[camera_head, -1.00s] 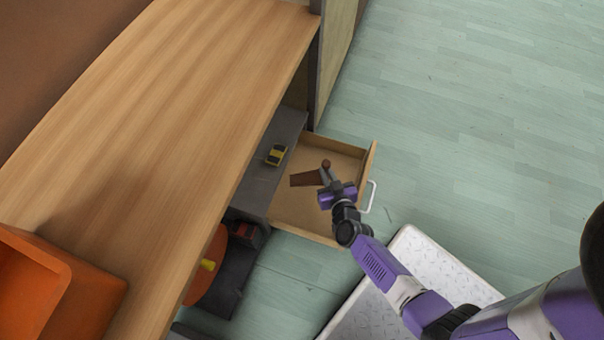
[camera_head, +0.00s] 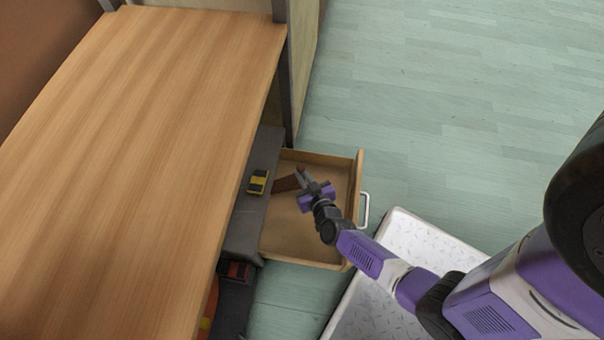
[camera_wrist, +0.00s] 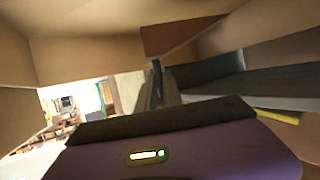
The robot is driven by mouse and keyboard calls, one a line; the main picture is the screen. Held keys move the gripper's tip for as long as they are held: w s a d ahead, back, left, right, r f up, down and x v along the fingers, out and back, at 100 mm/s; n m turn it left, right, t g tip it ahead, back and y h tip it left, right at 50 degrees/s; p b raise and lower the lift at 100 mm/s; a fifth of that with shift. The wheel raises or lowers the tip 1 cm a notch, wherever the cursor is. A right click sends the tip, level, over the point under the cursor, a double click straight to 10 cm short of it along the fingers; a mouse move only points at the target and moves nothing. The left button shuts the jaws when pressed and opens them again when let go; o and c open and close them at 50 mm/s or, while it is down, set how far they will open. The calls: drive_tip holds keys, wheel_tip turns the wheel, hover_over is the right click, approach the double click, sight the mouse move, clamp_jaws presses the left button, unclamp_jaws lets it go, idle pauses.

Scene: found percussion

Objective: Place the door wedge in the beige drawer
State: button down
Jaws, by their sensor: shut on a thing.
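The brown door wedge (camera_head: 287,184) is at the tip of my gripper (camera_head: 303,178), which is shut on it. The open beige drawer (camera_head: 290,236) lies below them in the head view. The wedge is over the inner left part of the drawer; I cannot tell whether it touches the bottom. In the wrist view the wedge (camera_wrist: 178,38) shows as a brown shape at the top, beyond the dark fingers (camera_wrist: 158,78). Part of the wedge is hidden by the fingers.
A wooden tabletop (camera_head: 150,130) stands left of the drawer. A yellow toy car (camera_head: 258,182) sits on a grey shelf (camera_head: 262,150) beside the drawer, with a dark red thing (camera_head: 236,271) lower down. A white handle (camera_head: 364,210) sticks out of the drawer front.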

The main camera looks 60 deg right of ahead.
drive_tip(key=shift+f+b, duration=1.35)
drive_tip(key=shift+f, duration=0.5)
drive_tip(key=shift+f, duration=0.15)
drive_tip(key=c, duration=1.5)
unclamp_jaws()
drive_tip(key=shift+r, duration=0.25)
drive_tip(key=p+v, duration=0.4)
drive_tip(key=v, duration=0.3)
drive_tip(key=shift+s+a, duration=0.15)
drive_tip(key=shift+s, duration=0.05)
